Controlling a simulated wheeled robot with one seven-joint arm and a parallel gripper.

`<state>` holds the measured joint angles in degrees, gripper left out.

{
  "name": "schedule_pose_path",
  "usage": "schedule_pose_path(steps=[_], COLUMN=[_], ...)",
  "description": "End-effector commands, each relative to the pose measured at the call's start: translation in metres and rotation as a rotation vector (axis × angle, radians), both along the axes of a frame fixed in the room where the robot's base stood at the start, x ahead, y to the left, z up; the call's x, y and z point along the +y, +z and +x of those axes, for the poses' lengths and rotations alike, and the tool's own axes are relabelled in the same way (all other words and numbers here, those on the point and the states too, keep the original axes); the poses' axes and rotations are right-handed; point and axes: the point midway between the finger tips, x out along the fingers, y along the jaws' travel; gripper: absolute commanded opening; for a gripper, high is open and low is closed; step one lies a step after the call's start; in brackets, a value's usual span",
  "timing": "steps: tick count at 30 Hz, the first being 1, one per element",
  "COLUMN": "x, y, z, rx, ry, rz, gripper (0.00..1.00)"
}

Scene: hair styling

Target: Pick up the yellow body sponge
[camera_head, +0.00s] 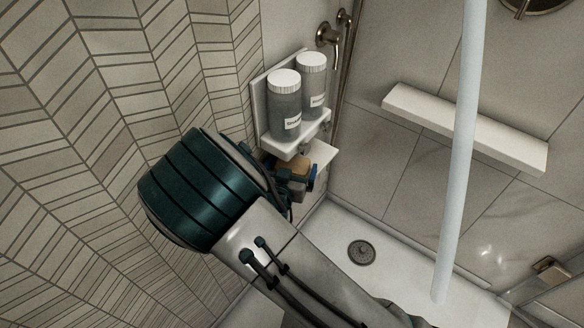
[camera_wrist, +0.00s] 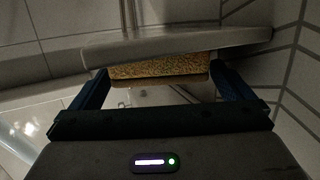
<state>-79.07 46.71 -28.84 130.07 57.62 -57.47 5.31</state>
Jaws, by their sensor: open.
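The yellow body sponge (camera_wrist: 160,68) shows in the wrist view, straight ahead between my two blue fingertips and just below the edge of a pale shelf. In the head view the sponge (camera_head: 294,166) is a small yellow-tan patch under the bottle shelf, partly hidden by my arm. My gripper (camera_wrist: 158,88) is open, with one finger on each side of the sponge. It also shows in the head view (camera_head: 310,178), mostly hidden behind my wrist. I cannot tell whether the fingers touch the sponge.
Two grey bottles with white caps (camera_head: 285,105) (camera_head: 312,85) stand on the white upper shelf (camera_head: 296,140), close above my gripper. A tiled wall (camera_head: 110,120) is at the left. A long white ledge (camera_head: 465,128) is at the right. A drain (camera_head: 361,252) lies in the shower floor.

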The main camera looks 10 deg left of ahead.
Motion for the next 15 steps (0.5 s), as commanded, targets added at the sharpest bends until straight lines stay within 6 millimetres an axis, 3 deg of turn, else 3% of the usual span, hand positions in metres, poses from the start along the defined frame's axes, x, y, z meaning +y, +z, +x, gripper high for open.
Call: schedule_pose_path(steps=[4, 10, 15], x=[0.000, 0.000, 0.000], y=[-0.003, -0.003, -0.003], z=[0.018, 0.018, 0.018], rx=[-0.001, 0.000, 0.000], ry=[0.000, 0.001, 0.000], rz=[0.001, 0.001, 0.001], gripper=[1.00, 1.00, 0.60])
